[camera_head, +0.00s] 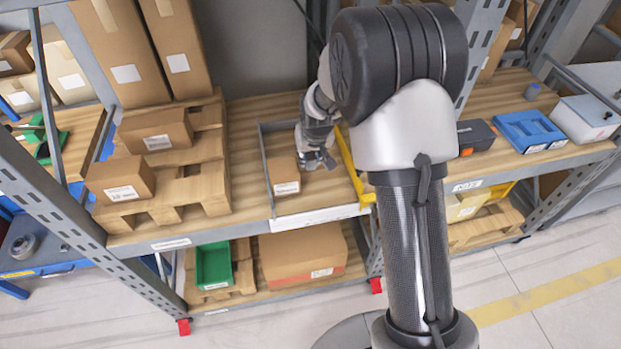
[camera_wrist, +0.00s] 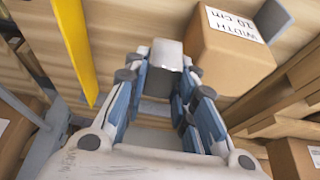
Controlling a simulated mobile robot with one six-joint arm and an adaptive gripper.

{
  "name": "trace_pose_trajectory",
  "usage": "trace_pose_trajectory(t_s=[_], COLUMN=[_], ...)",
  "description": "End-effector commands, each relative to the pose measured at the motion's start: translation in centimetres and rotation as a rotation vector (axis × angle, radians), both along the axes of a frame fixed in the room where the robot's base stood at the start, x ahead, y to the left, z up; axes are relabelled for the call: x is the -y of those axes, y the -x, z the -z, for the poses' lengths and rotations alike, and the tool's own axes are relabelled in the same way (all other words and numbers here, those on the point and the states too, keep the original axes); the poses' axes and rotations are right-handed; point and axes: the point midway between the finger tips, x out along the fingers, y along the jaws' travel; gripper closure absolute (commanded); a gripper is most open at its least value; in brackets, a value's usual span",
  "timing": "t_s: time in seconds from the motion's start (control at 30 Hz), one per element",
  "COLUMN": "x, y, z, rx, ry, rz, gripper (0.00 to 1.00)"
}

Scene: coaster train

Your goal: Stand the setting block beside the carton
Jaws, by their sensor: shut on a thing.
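The carton (camera_head: 286,173) is a small brown box with a white label, standing on the wooden shelf inside a bay. My gripper (camera_head: 317,160) is down in the bay just right of the carton. In the wrist view my gripper (camera_wrist: 165,82) is shut on a grey block, the setting block (camera_wrist: 166,54). The block sits close beside the carton; I cannot tell whether they touch or whether its base meets the shelf. In the head view my gripper mostly hides the block.
A yellow rail (camera_head: 351,165) bounds the bay on the right, a grey rail (camera_head: 265,165) on the left, and a white front strip (camera_head: 310,216). Pallets with brown boxes (camera_head: 157,131) stand to the left. A blue tray (camera_head: 530,131) lies farther right, beyond my arm.

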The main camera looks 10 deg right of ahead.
Motion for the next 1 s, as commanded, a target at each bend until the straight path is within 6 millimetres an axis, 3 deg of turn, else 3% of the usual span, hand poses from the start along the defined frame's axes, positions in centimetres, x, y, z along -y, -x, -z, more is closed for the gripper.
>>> trace_pose_trajectory(t_s=[0.1, 0.43, 0.63, 1.0], x=[0.0, 0.0, 0.0, 0.0], y=[0.0, -0.1, -0.1, -0.1], z=[2.7, 5.3, 8.3, 8.8], rx=[0.0, 0.003, 0.001, 0.004], ry=[0.0, 0.0, 0.0, 0.0], rz=[0.0, 0.0, 0.0, 0.0], gripper=[1.0, 1.0, 1.0, 1.0])
